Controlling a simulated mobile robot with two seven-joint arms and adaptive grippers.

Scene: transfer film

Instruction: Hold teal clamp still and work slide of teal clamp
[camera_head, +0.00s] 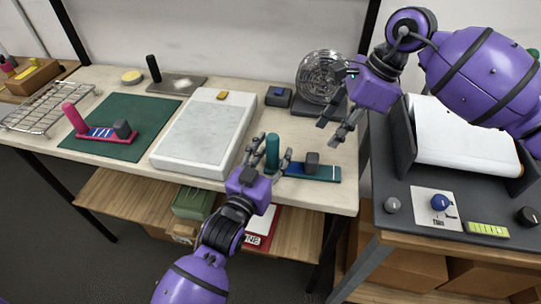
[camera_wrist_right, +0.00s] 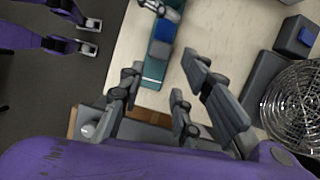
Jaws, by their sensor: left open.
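The teal clamp lies near the front right of the pale table, with an upright teal handle (camera_head: 272,148), a flat teal base (camera_head: 328,173) and a dark grey slide block (camera_head: 312,159) on it. My right gripper (camera_head: 330,131) is open and empty, above and behind the clamp's right end, apart from the block.
A pale slab (camera_head: 205,135) lies left of the clamp. A pink clamp (camera_head: 100,132) sits on a green mat (camera_head: 130,115). A wire fan (camera_head: 322,77) and small dark box (camera_head: 278,97) stand behind. A machine with a white roll (camera_head: 465,140) stands right.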

